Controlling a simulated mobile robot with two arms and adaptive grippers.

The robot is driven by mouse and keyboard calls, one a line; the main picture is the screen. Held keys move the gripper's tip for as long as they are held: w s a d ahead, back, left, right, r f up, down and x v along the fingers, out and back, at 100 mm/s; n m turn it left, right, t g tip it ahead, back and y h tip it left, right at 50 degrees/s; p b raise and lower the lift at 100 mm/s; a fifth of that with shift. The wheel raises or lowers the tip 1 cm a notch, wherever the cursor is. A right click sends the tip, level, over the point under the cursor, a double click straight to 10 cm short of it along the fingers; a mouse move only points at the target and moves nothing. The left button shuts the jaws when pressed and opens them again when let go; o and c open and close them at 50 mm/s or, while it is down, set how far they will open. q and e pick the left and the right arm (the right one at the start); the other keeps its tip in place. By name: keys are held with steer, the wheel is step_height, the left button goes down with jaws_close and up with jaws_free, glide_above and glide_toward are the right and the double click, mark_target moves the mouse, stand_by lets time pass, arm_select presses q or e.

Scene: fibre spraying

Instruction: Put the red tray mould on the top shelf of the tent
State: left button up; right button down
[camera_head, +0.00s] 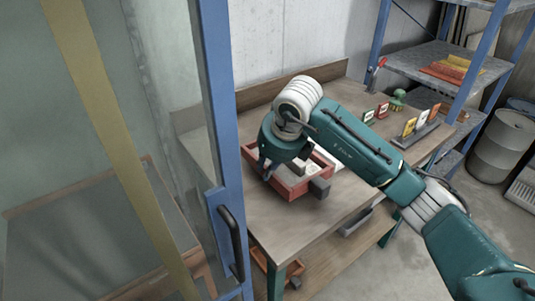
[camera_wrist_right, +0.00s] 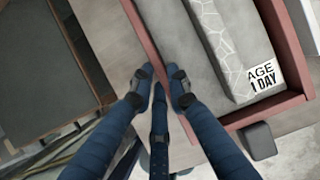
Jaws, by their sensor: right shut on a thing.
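The red tray mould (camera_head: 294,190) is at the left part of the wooden workbench, with grey handle blocks on its outside. It also shows in the right wrist view (camera_wrist_right: 268,112), holding a grey block with a cracked pattern and a label reading "AGE 1 DAY". My right gripper (camera_head: 266,174) is shut on the tray's left wall; in the wrist view its fingers (camera_wrist_right: 160,90) sit on both sides of that wall. I cannot tell whether the tray touches the bench. The tent (camera_head: 222,130) has a blue frame and clear panels at the left; a wood-framed shelf (camera_head: 85,190) shows through a panel. My left gripper is out of view.
The blue tent post with a black handle (camera_head: 231,242) stands just left of the bench (camera_head: 290,225). Small coloured cards (camera_head: 410,127) and a green item (camera_head: 397,99) are at the bench's right end. A blue shelving rack (camera_head: 415,60) and drums (camera_head: 502,140) stand farther right.

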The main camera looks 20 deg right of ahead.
mark_target(263, 187)
steer(key=shift+w+f+p, duration=0.15)
steer(key=shift+f+p, duration=0.15)
steer(key=shift+f, duration=1.5)
steer(key=c, duration=2.1)
jaws_free()
steer(key=shift+f, duration=0.2)
steer(key=o, duration=0.4)
steer(key=shift+s, duration=0.25)
steer(key=shift+r, duration=0.15)
